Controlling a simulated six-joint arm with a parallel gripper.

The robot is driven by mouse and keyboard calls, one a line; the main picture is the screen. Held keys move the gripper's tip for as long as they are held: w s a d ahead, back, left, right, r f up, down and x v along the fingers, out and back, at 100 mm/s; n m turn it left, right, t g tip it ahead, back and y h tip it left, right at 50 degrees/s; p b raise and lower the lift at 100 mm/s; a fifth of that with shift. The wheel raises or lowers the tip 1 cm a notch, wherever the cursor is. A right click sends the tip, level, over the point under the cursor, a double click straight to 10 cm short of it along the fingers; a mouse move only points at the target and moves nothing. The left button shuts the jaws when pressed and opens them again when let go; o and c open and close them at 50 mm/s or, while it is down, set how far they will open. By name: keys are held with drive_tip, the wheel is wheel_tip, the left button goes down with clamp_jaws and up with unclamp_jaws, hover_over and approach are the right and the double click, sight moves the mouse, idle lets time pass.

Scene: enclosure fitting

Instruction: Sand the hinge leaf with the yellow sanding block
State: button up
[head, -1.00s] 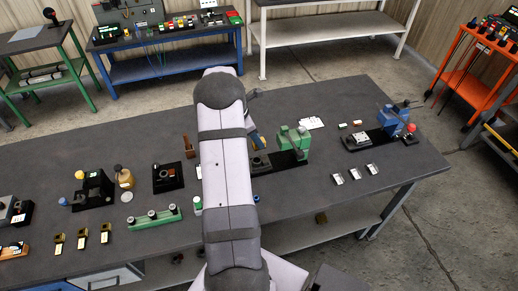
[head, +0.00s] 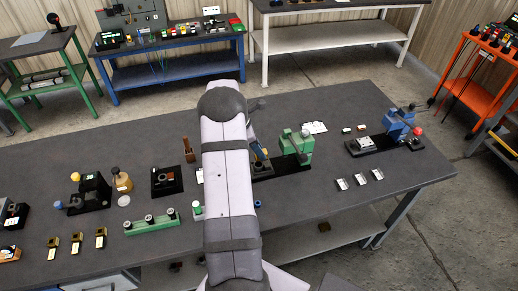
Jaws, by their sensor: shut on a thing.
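My gripper (head: 259,151) shows only in part past the right side of my arm, low beside the green bench fixture (head: 298,143). A small yellow edge shows at its tip and looks like the yellow sanding block (head: 264,154), held in the jaws. The fingers are mostly hidden by my arm. A grey piece lies on the black base (head: 290,166) of the green fixture just below the gripper; I cannot tell whether it is the hinge leaf or whether the block touches it.
Silver brackets (head: 359,179) lie in a row at right, near a blue fixture (head: 398,125). Brass pieces (head: 76,243), a green rail (head: 152,222) and a black fixture with a yellow knob (head: 92,190) are at left. The table's back middle is clear.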

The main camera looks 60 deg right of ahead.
sight(266, 151)
wheel_tip(266, 151, down, 3)
drive_tip(key=shift+f+b, duration=0.1)
drive_tip(key=shift+b, duration=0.85)
drive_tip(key=shift+s+d+f, duration=0.1)
drive_tip(key=shift+d+f, duration=0.05)
drive_tip(key=shift+s+d, duration=0.25)
drive_tip(key=shift+d, duration=0.05)
drive_tip(key=shift+c, duration=0.3)
drive_tip(key=shift+s+d+f, duration=0.1)
drive_tip(key=shift+s+d, duration=0.15)
drive_tip(key=shift+s, duration=0.1)
drive_tip(key=shift+s+d, duration=0.8)
drive_tip(key=shift+w+a+b, duration=0.2)
drive_tip(key=shift+w+b, duration=0.1)
drive_tip(key=shift+b, duration=0.05)
drive_tip(key=shift+w+a, duration=1.1)
drive_tip(key=shift+a, duration=0.05)
drive_tip(key=shift+w+a+r+p, duration=0.15)
drive_tip(key=shift+a+r+p, duration=0.1)
drive_tip(key=shift+p, duration=0.2)
wheel_tip(266, 151, up, 8)
drive_tip(key=p, duration=0.6)
drive_tip(key=shift+d, duration=0.1)
